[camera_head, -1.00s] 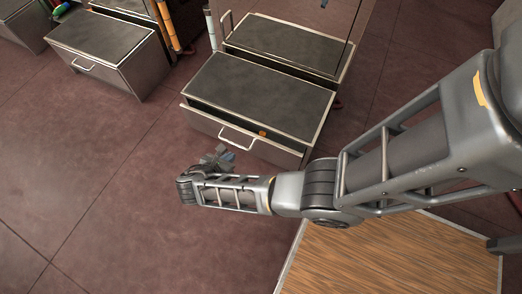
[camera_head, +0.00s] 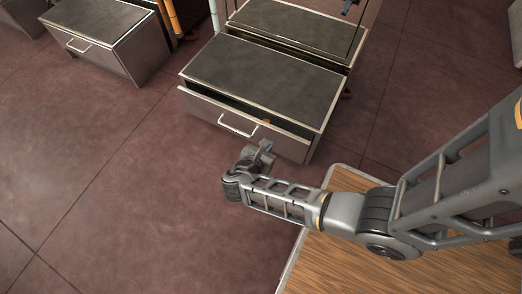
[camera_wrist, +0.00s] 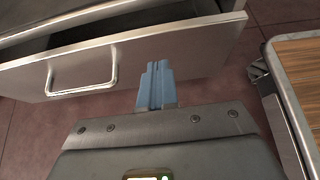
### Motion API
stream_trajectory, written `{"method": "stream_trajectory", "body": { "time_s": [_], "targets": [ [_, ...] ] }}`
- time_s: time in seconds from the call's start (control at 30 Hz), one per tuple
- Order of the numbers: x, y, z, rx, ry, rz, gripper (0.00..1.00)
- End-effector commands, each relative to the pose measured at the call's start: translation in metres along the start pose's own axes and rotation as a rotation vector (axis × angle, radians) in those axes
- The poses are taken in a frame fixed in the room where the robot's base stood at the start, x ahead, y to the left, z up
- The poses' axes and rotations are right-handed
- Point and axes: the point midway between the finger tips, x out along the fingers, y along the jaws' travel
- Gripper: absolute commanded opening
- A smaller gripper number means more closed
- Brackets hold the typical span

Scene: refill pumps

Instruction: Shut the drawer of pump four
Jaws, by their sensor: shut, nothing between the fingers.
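The drawer (camera_head: 205,106) of the grey metal cabinet (camera_head: 265,70) in the middle of the head view is partly open, with a dark gap behind its front. A pale bar handle (camera_head: 238,126) is on that front. No pump number is legible. In the wrist view the drawer front (camera_wrist: 205,55) spans the upper part, with the handle (camera_wrist: 82,77) at left. My gripper (camera_head: 266,146) is shut and empty, low before the drawer front, right of the handle. Its blue fingers (camera_wrist: 156,84) point at the front in the wrist view; whether they touch it I cannot tell.
A small orange item (camera_head: 266,121) shows at the drawer's gap. A similar cabinet (camera_head: 110,40) stands at upper left. A wooden-topped surface (camera_head: 370,262) lies at lower right, close to my arm. The reddish floor (camera_head: 130,200) is clear at left.

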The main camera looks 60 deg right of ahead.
Motion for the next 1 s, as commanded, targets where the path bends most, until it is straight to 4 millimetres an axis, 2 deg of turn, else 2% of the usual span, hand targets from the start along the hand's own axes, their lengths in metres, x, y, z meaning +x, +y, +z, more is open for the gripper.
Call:
{"method": "stream_trajectory", "body": {
  "time_s": [0.1, 0.23, 0.77, 1.0],
  "targets": [
    [0.019, -0.001, 0.006, 0.003, 0.001, -0.003, 0.0],
    [0.03, 0.0, 0.014, 0.002, 0.0, -0.001, 0.0],
    [0.037, 0.0, 0.021, 0.0, 0.0, 0.0, 0.0],
    [0.058, 0.001, 0.035, 0.0, 0.001, -0.001, 0.0]
  ]
}}
